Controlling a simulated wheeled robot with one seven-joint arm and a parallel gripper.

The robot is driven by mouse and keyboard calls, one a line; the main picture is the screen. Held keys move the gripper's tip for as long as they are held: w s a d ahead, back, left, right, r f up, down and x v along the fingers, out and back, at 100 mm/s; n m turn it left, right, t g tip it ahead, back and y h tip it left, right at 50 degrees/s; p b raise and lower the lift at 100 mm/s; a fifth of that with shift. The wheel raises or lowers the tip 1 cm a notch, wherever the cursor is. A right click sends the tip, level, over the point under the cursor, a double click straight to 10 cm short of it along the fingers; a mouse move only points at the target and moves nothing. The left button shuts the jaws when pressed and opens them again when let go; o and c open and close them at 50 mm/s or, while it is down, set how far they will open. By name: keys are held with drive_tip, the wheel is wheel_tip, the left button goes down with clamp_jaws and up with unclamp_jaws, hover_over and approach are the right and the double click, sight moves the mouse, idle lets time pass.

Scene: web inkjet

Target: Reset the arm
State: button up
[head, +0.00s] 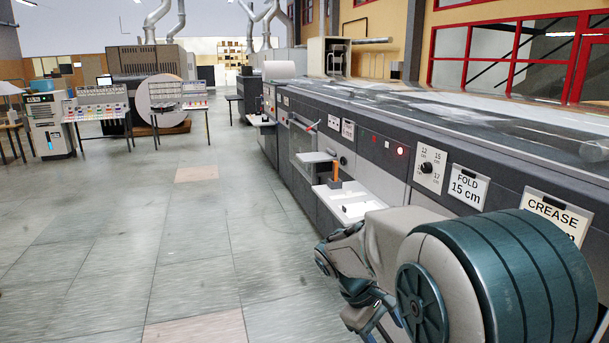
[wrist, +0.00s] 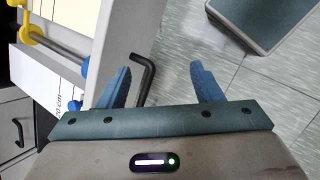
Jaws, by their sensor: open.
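My gripper (wrist: 163,84) is open in the wrist view, with its two blue fingers spread apart. A black bent handle (wrist: 146,80) shows just beside the left finger, between the two fingers. I cannot tell whether it touches the finger. Nothing is held between the fingers. My arm (head: 500,285) is folded at the lower right of the head view, beside the long grey machine (head: 395,160). My gripper's fingertips cannot be made out clearly in the head view.
In the wrist view a metal rod (wrist: 62,65) with blue and yellow knobs lies left of my gripper. A white shelf (head: 347,203) juts from the machine in the head view. Open tiled floor (head: 170,230) lies to the left. Tables (head: 98,108) stand farther back.

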drive_tip(key=s+r+m+t+y, duration=0.2)
drive_tip(key=s+m+y, duration=0.1)
drive_tip(key=s, duration=0.4)
drive_tip(key=s+a+r+m+t+y+p, duration=0.1)
drive_tip(key=s+r+m+y, duration=0.1)
drive_tip(key=s+m, duration=0.3)
drive_tip(key=s+y, duration=0.1)
drive_tip(key=s, duration=0.2)
drive_tip(key=shift+r+t, duration=0.25)
drive_tip(key=shift+t, duration=0.15)
